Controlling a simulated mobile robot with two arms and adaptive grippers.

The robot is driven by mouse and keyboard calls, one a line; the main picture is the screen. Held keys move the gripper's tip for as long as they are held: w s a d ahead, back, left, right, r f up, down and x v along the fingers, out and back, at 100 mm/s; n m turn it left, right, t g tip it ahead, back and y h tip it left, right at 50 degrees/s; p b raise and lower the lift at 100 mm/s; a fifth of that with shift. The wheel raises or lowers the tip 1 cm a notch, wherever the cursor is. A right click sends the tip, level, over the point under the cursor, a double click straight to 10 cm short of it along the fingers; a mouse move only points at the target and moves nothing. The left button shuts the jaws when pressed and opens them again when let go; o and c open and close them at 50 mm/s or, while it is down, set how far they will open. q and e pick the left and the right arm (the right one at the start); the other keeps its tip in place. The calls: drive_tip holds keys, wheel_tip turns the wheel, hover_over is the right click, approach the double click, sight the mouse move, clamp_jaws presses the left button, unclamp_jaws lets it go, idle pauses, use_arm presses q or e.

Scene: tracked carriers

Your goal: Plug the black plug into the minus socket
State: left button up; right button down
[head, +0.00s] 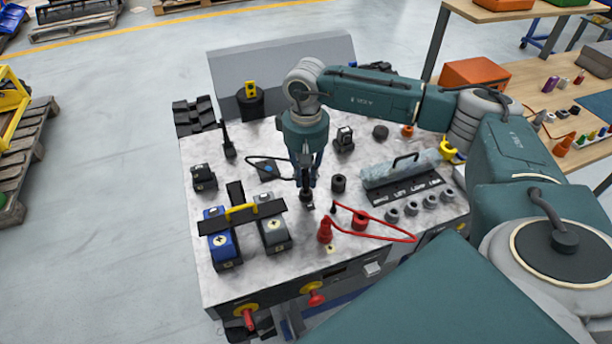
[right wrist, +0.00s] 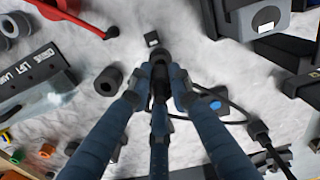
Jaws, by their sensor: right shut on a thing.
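My right gripper (head: 307,182) points down over the middle of the bench and is shut on the black plug (right wrist: 160,82). The fingers hide most of the plug. A dark round rim (right wrist: 162,55), seemingly the minus socket, shows just past the fingertips, beside a small label plate (right wrist: 152,39). The plug is at or over this rim. I cannot tell how deep it sits. A black cable runs from the plug toward a blue-marked part (right wrist: 213,104). A separate hollow black cylinder (head: 339,183) stands to the right of the gripper. My left gripper is not in view.
A red plug (head: 325,233) and a red cylinder (head: 360,219) with a red cable stand in front. Two battery-like blocks (head: 220,246) under a black bar are at left. A labelled panel (head: 412,189) and grey cylinders are at right.

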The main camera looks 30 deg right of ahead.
drive_tip(key=shift+f+b, duration=0.9)
drive_tip(key=shift+f, duration=0.15)
drive_tip(key=shift+b, duration=0.35)
idle(1.0)
drive_tip(key=shift+f+b, duration=0.4)
drive_tip(key=c, duration=1.5)
unclamp_jaws()
drive_tip(key=shift+r, duration=0.1)
wheel_tip(320, 180, up, 12)
